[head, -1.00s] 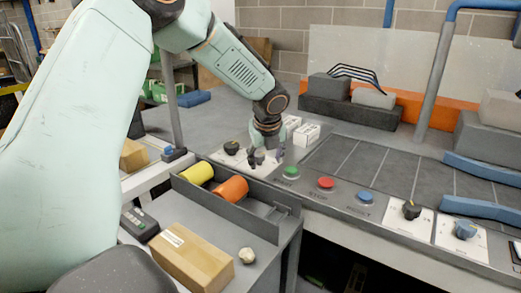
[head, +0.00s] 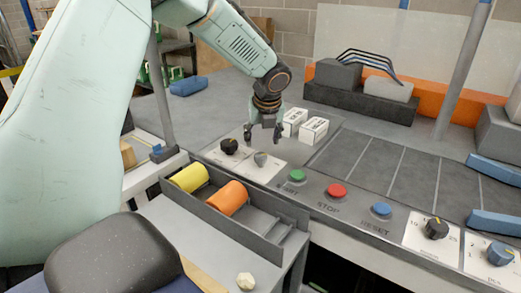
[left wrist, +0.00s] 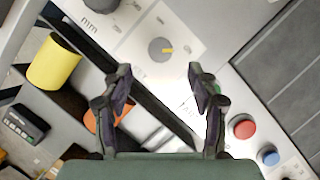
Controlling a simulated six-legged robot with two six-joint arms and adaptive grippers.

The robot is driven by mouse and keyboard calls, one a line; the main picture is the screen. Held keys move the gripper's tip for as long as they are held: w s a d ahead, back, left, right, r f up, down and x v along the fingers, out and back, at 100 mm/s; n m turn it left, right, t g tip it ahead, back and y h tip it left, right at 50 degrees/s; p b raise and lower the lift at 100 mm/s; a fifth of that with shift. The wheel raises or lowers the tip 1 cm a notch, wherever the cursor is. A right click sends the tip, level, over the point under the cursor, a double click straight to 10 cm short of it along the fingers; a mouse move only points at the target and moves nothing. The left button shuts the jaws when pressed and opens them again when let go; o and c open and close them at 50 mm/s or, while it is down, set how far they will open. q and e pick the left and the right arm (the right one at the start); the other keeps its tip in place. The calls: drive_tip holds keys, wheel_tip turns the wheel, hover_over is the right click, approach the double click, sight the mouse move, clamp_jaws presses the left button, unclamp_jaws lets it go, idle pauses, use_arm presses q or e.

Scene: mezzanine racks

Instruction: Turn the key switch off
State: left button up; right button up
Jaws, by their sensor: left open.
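A small grey switch (head: 261,158) sits on a white label plate at the left end of the control panel. It looks like the key switch, but no key shape is clear. In the left wrist view the grey switch (left wrist: 161,50) is round, with a yellow mark pointing right. My left gripper (head: 263,137) is open and empty, above and just behind the switch in the head view, apart from it. In the left wrist view the open fingers (left wrist: 159,72) stand either side of the line to it. My right gripper is not in view.
A black knob (head: 229,146) is left of the switch. Green (head: 297,176), red (head: 336,190) and blue (head: 381,209) buttons run to the right, then a black knob (head: 437,228) and a blue knob (head: 500,253). White boxes (head: 313,130) stand behind. A tray (head: 265,242) holds yellow and orange cylinders.

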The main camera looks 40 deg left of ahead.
sight(261, 155)
use_arm(q)
drive_tip(key=b+x, duration=0.1)
drive_tip(key=x, duration=0.5)
drive_tip(key=shift+f, duration=0.3)
drive_tip(key=shift+w+a+f+b, duration=0.1)
drive_tip(key=shift+a+f+b, duration=0.15)
drive_tip(key=shift+f, duration=0.25)
drive_tip(key=shift+d, duration=0.1)
drive_tip(key=shift+w, duration=0.1)
drive_tip(key=shift+c, duration=0.5)
drive_tip(key=c, duration=1.1)
